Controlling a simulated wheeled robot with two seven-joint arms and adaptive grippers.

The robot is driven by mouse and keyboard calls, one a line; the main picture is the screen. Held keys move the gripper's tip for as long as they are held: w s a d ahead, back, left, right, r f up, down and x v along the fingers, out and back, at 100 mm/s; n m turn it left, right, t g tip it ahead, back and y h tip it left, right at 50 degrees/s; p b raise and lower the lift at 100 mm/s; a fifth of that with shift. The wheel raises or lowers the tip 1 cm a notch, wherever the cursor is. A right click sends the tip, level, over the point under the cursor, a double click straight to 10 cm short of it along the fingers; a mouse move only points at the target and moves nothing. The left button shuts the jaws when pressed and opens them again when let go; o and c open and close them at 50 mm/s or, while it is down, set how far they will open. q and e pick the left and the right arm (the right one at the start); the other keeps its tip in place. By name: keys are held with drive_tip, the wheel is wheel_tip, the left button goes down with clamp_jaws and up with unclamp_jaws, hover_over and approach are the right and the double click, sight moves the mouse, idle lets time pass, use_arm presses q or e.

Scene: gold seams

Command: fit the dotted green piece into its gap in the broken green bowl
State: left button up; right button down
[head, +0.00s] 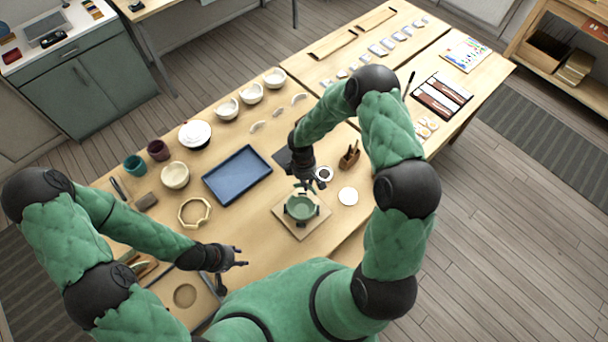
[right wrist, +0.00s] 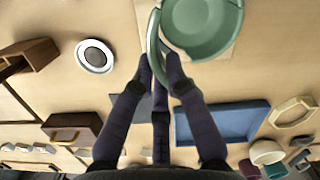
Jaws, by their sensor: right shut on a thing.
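The broken green bowl (head: 299,209) sits on a square wooden board (head: 286,215) near the front of the table, among small dark supports. It also shows at the top of the right wrist view (right wrist: 207,22). My right gripper (head: 305,184) is over the bowl's far rim, shut on a curved green piece (right wrist: 153,45). The piece is at the bowl's rim; I cannot tell whether they touch. No dots can be made out, and the gap is not clearly visible. My left gripper (head: 241,257) is open and empty, left of the board.
A blue tray (head: 238,174) lies left of the board. Several cream bowls (head: 251,93) stand farther back.

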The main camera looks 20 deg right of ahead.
use_arm(q)
drive_tip(key=shift+f+b, duration=2.6)
drive_tip(key=shift+f, duration=0.05)
use_arm(e)
drive_tip(key=shift+f, duration=3.35)
use_arm(q)
drive_tip(key=shift+f+b, duration=1.05)
drive_tip(key=shift+f+b, duration=0.45)
use_arm(e)
drive_tip(key=shift+f, duration=0.3)
use_arm(q)
drive_tip(key=shift+f+b, duration=0.55)
